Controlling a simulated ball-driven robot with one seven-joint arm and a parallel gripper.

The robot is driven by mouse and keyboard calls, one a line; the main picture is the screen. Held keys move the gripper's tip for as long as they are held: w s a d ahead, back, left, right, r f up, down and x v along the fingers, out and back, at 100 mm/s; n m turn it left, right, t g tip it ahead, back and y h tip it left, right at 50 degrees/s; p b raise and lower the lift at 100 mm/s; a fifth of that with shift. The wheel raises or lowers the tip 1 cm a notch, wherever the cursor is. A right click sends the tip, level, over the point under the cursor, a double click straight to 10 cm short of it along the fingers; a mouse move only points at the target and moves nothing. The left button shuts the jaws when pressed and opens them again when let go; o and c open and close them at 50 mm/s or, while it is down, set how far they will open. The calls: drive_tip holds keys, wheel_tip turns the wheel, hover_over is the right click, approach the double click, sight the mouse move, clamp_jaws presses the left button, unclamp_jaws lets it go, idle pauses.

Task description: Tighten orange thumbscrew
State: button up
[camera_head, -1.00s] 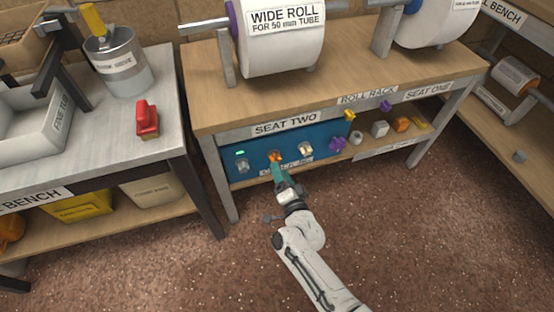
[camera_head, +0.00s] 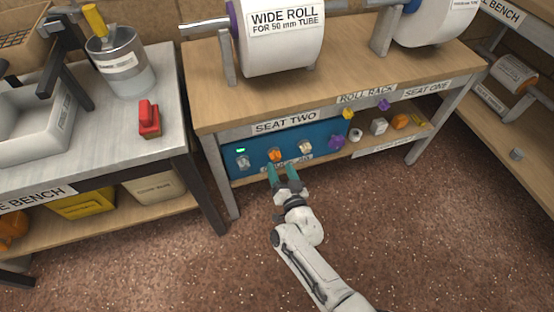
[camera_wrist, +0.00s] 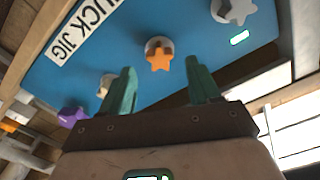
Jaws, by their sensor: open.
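The orange thumbscrew (camera_head: 275,155) sits on the front of the blue panel (camera_head: 325,139) under the rack top, between a grey knob at its left and a pale one at its right. In the wrist view the orange star-shaped head (camera_wrist: 159,60) is on a round grey base, beyond and between the fingertips. My gripper (camera_head: 283,168) is in front of the panel, just below the thumbscrew. Its two green fingers are apart and empty; it also shows in the wrist view (camera_wrist: 162,82). The thumbscrew's head is clear of both fingers.
A grey star knob (camera_wrist: 233,10) and a green light (camera_wrist: 239,38) are beside the thumbscrew. A pale knob (camera_head: 306,147) and a purple star piece (camera_head: 337,143) are to its right. A metal bench (camera_head: 175,138) stands left. The floor in front is clear.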

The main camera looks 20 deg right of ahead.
sight(277, 159)
drive_tip(key=shift+w+b, duration=1.1)
drive_tip(key=shift+w, duration=0.8)
drive_tip(key=c, duration=1)
